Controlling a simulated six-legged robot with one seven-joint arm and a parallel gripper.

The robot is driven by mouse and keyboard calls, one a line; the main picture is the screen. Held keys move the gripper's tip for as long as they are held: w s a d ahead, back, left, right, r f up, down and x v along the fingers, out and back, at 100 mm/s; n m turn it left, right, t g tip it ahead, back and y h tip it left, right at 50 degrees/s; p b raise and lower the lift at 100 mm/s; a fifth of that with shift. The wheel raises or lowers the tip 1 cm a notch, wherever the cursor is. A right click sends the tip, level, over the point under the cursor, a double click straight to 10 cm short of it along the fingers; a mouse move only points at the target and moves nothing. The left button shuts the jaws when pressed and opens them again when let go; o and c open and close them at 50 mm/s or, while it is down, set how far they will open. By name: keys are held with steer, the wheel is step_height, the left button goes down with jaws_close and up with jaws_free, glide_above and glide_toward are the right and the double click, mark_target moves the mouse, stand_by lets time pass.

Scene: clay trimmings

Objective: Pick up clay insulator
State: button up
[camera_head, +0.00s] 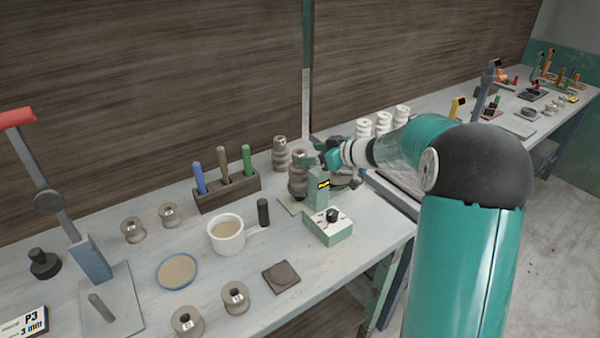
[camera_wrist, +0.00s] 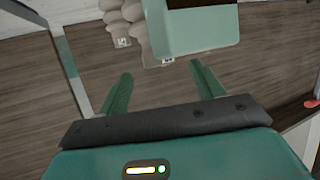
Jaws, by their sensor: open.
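Two tall ribbed grey-brown clay insulators stand on the bench near the wall in the head view: one farther back (camera_head: 280,154) and one nearer (camera_head: 297,178), just left of my gripper. My gripper (camera_head: 326,160) is beside the green-grey device, with its fingers partly hidden. In the wrist view my open, empty gripper (camera_wrist: 160,70) shows two green fingers. Beyond the fingertips are two pale ribbed insulators (camera_wrist: 117,22) with small labels. The nearer one is partly hidden behind the green device (camera_wrist: 198,35). I cannot tell whether anything touches.
The green bench device (camera_head: 327,225) stands close to my gripper. Also on the bench are a tool block (camera_head: 228,192), a white cup (camera_head: 226,234), a dark cylinder (camera_head: 263,212) and several squat spools, one at the front (camera_head: 235,298). White insulators (camera_head: 383,122) stand behind my arm.

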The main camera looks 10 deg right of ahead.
mark_target(304, 153)
steer(key=shift+w+a+f, duration=0.1)
steer(key=shift+w+f, duration=0.15)
steer(key=shift+w, duration=0.05)
steer(key=shift+x, duration=2.6)
steer(key=shift+s+a, duration=0.1)
steer(key=shift+c, duration=0.5)
jaws_close()
